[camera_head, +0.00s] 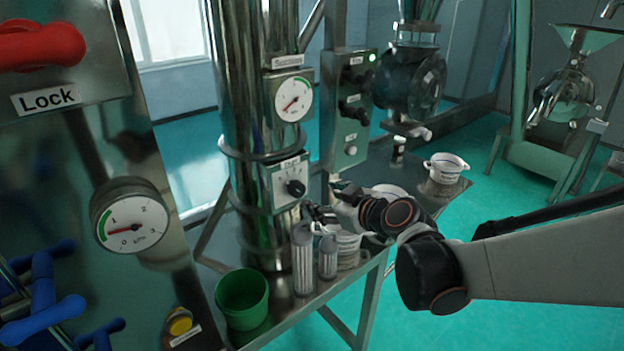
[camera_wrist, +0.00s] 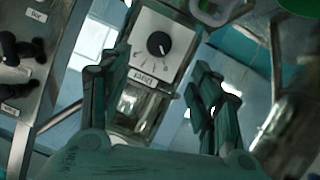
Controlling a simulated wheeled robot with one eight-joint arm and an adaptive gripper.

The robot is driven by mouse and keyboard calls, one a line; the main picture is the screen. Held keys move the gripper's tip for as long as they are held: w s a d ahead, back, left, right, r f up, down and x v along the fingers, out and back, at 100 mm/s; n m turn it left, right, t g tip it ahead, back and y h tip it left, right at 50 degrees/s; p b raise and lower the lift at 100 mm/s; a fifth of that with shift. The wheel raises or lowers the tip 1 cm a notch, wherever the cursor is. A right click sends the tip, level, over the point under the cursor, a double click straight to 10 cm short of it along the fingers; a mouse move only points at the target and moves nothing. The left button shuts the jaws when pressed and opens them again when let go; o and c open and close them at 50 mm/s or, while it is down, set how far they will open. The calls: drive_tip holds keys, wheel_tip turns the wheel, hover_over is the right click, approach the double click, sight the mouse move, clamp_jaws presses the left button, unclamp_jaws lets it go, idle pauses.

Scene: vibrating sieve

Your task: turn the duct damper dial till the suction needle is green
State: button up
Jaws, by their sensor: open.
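The duct damper dial (camera_head: 296,188) is a black knob on a white plate, fixed to the shiny vertical duct (camera_head: 237,90). The suction gauge (camera_head: 293,99) is a round white dial above it; its red needle points to the lower left, and I cannot clearly tell which colour band it touches. My gripper (camera_head: 320,202) is just right of the damper dial, apart from it. In the wrist view, the dial (camera_wrist: 158,44) lies ahead, beyond and between the open fingers (camera_wrist: 160,100). Nothing is held.
A control box (camera_head: 350,105) with black knobs and a green light stands right of the duct. Clear cylinders (camera_head: 303,262), a green cup (camera_head: 242,298) and a white tub (camera_head: 446,167) stand on the metal bench below. A panel with another gauge (camera_head: 131,221) is at left.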

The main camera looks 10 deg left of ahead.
sight(300, 192)
drive_tip(key=b+x, duration=0.2)
drive_tip(key=x, duration=1.1)
drive_tip(key=shift+w, duration=0.2)
drive_tip(key=c, duration=1)
